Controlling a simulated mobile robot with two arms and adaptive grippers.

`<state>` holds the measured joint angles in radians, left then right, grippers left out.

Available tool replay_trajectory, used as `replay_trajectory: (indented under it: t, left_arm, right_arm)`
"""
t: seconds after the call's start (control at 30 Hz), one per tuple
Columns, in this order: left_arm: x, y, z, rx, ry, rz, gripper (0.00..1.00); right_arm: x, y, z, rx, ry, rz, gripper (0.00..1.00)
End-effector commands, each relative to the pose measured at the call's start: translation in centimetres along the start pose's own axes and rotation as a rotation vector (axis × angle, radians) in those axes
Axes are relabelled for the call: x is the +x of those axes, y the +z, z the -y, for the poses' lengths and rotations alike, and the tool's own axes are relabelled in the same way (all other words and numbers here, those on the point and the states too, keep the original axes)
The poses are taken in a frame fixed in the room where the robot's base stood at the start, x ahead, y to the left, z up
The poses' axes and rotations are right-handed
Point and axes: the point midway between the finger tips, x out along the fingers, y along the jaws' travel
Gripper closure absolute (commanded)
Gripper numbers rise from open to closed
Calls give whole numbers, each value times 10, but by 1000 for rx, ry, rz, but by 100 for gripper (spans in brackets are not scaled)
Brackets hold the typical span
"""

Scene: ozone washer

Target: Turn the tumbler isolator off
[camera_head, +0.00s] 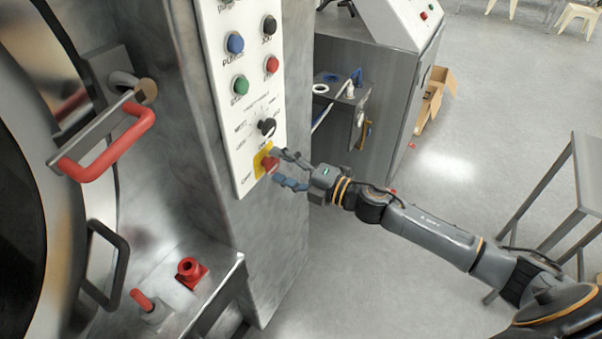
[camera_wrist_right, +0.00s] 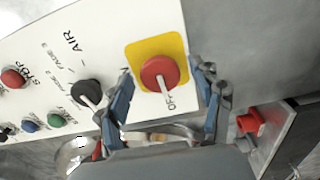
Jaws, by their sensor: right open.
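The tumbler isolator is a red rotary knob on a yellow plate (camera_head: 259,163), low on the white control panel (camera_head: 240,105). My right gripper (camera_head: 279,170) is open at the knob. In the right wrist view its blue fingers (camera_wrist_right: 166,100) stand on either side of the knob's lower part; whether they touch it I cannot tell. My left gripper is not in view.
A black selector knob (camera_head: 267,126) sits just above the isolator, with coloured push buttons (camera_head: 236,43) higher up. A red-handled door latch (camera_head: 112,145) is at the left. A red fitting (camera_head: 190,270) stands on the ledge below.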

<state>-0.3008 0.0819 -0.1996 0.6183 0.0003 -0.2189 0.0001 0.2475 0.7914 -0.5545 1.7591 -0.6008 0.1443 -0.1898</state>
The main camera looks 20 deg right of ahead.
Motion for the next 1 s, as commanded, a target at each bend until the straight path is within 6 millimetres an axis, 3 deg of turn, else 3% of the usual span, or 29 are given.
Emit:
replay_trajectory:
  t: [0.6,1.0]
  left_arm:
    - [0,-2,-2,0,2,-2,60]
    - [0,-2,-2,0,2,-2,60]
  right_arm:
    - [-97,-1,2,2,-4,-1,34]
    - [-113,0,0,-1,-1,-1,34]
